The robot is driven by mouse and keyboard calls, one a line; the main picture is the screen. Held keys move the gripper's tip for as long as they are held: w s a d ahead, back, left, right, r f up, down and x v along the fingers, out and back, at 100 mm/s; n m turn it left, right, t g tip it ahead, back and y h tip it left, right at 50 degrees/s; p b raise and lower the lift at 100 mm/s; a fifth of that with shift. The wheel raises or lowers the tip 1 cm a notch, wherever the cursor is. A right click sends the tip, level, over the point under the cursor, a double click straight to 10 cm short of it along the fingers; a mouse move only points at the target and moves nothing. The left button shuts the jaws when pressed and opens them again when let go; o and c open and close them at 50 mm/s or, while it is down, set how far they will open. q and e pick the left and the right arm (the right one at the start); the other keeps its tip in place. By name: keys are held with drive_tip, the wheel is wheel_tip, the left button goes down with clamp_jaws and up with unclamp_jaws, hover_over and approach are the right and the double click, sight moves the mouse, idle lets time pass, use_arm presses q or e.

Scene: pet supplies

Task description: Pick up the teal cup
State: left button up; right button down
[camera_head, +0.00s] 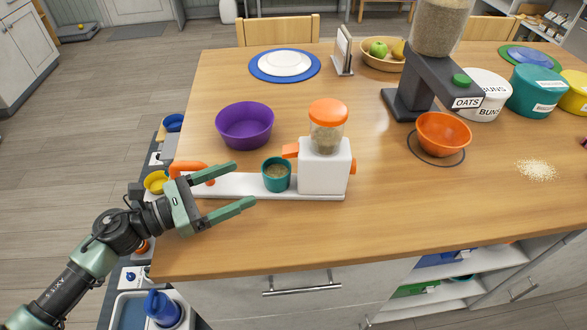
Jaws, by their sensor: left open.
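The teal cup (277,175) stands upright on the white base (235,186) of a small dispenser and holds brownish grains. The white dispenser body (325,166), with an orange-lidded clear jar, stands just right of the cup. My left gripper (246,186) is open and empty, with its green fingers pointing right toward the cup. The fingertips are left of the cup and appear apart from it. The gripper is over the left part of the white base, near an orange handle (188,168).
A purple bowl (245,125) stands behind the cup. An orange bowl (443,134) sits under the grey oats dispenser (425,82) to the right. Spilled grains (537,170) lie at the far right. The wooden table (300,235) is clear in front of the base.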

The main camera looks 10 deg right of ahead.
sight(267, 187)
use_arm(q)
drive_tip(key=shift+w+d, duration=0.15)
drive_tip(key=shift+d, duration=0.2)
drive_tip(key=shift+p+x, duration=0.75)
drive_tip(key=shift+x, duration=0.45)
drive_tip(key=x, duration=0.1)
drive_tip(key=p+x, duration=0.1)
drive_tip(key=x, duration=0.1)
drive_tip(key=p+x, duration=0.1)
drive_tip(key=shift+w+d+f, duration=0.1)
drive_tip(key=shift+d+f, duration=0.1)
drive_tip(key=shift+f, duration=0.1)
drive_tip(key=shift+d, duration=0.15)
drive_tip(key=shift+f, duration=0.1)
use_arm(e)
drive_tip(key=r, duration=0.1)
drive_tip(key=a+r, duration=0.1)
drive_tip(key=r, duration=0.1)
drive_tip(key=shift+r, duration=0.2)
use_arm(q)
clamp_jaws()
